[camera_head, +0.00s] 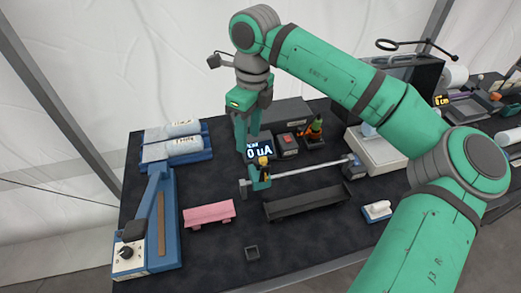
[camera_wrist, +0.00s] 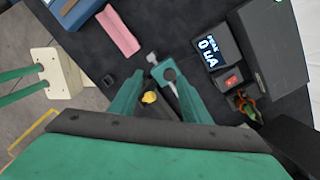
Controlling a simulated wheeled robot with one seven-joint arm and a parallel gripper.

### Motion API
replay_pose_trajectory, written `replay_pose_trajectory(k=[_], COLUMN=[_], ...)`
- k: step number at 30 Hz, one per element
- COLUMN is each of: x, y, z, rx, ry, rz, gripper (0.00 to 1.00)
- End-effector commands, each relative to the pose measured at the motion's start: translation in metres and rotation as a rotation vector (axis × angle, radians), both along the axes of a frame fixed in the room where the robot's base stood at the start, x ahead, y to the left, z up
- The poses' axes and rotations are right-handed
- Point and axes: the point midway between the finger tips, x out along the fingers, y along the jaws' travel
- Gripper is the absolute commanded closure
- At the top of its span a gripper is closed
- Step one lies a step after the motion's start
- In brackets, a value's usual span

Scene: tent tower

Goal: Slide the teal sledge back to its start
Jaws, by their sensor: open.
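The teal sledge (camera_head: 259,179) sits near the left end of a pale rail (camera_head: 306,173). It carries a small yellow-and-dark top piece. My gripper (camera_head: 252,146) points down above and slightly behind the sledge, with its green fingers apart. In the wrist view my open gripper (camera_wrist: 158,80) shows a finger on each side. A yellow piece (camera_wrist: 149,97) shows between the fingers, with a grey round part and rail end just beyond. The similar green of fingers and sledge makes contact hard to tell; nothing is visibly clamped.
A display (camera_head: 259,147) and red-button box (camera_head: 287,142) stand close behind the rail. A dark trough (camera_head: 305,201) lies in front, a pink holder (camera_head: 208,214) to the left. A blue lever device (camera_head: 158,225) stands far left.

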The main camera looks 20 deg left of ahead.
Motion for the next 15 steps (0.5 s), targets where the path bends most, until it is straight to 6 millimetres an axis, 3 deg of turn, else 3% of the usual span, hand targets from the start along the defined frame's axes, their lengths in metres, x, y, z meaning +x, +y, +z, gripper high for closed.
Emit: replay_pose_trajectory(k=[3, 7, 15], x=[0.01, 0.013, 0.012], y=[-0.016, -0.02, -0.02], z=[0.007, 0.003, -0.037], rx=[-0.057, -0.073, -0.069], ry=[-0.035, -0.043, -0.039], rz=[-0.021, -0.028, -0.027], gripper=[0.57, 0.57, 0.57])
